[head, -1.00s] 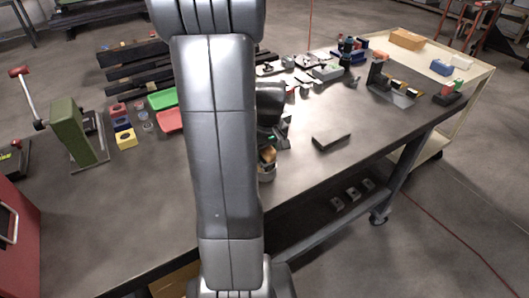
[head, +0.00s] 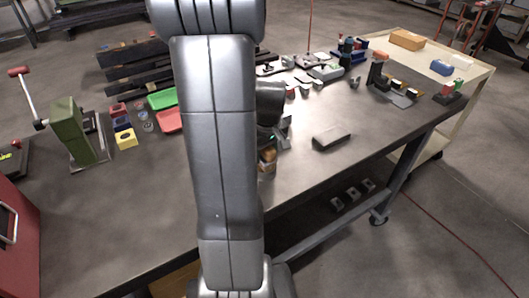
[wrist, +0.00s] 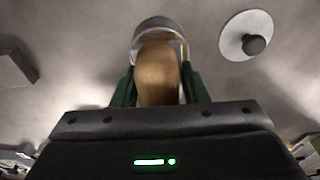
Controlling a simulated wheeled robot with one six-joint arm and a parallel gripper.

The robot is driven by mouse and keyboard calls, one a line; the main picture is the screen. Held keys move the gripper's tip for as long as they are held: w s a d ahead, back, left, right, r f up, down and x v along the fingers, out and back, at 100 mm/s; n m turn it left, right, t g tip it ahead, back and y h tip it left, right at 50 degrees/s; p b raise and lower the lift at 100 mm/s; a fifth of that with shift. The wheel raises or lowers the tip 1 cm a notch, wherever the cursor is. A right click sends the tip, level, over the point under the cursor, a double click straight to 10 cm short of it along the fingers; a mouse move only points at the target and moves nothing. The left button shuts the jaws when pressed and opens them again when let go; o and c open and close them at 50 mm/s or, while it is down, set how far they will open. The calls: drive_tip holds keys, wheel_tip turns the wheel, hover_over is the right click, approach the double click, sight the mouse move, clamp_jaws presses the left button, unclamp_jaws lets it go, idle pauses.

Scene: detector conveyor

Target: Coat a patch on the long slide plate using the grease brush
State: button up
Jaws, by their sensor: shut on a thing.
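My gripper (wrist: 158,88) is shut on the tan wooden handle of the grease brush (wrist: 157,72), with a green finger on each side. A grey metal round rim (wrist: 158,23) shows just beyond the handle; I cannot tell whether the brush is inside it or above it. In the head view the handle (head: 268,155) shows as a small tan spot beside my arm, low over the bench. The bristles are hidden. A flat dark grey bar (head: 332,138), which may be the long slide plate, lies on the bench to the right of my gripper.
A pale disc with a dark knob (wrist: 246,36) lies near the brush. Green (head: 162,99) and red (head: 170,121) trays and a green press (head: 78,135) are to the left. Fixtures and small parts crowd the far bench. Bare bench surrounds the dark bar.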

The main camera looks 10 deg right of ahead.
drive_tip(key=shift+r+p, duration=2.65)
drive_tip(key=shift+r, duration=0.9)
drive_tip(key=shift+f, duration=0.1)
